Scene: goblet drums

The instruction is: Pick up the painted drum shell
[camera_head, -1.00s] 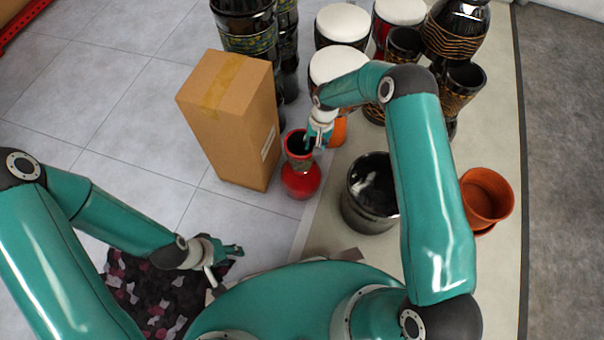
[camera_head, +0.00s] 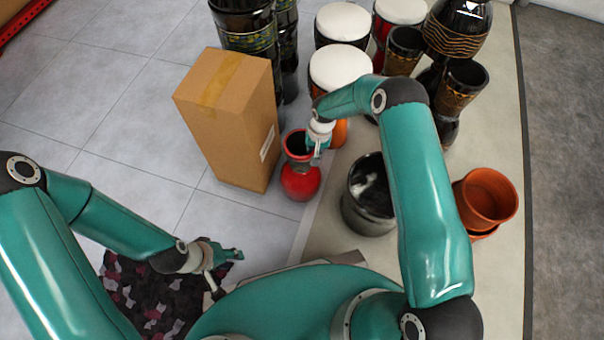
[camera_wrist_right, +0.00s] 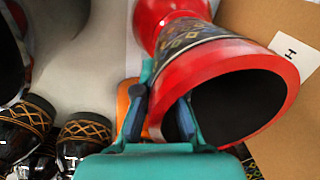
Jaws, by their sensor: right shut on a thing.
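The painted drum shell (camera_head: 300,181) is a red goblet shape with a patterned band at its waist. It stands upright on the floor beside a cardboard box in the head view. In the right wrist view the shell (camera_wrist_right: 235,58) shows its red rim, dark hollow inside and painted band. My right gripper (camera_wrist_right: 166,110) is shut on its rim wall, one finger outside and one inside. The right gripper (camera_head: 315,152) also shows at the shell's top right in the head view. My left gripper (camera_head: 228,268) is open and empty, low over a dark patterned cloth.
The tall cardboard box (camera_head: 233,122) stands close left of the shell. A black drum shell (camera_head: 366,200) and stacked terracotta pots (camera_head: 487,198) stand to the right. White-topped drums (camera_head: 340,68) and several dark drums stand behind. Grey tiled floor is clear at left.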

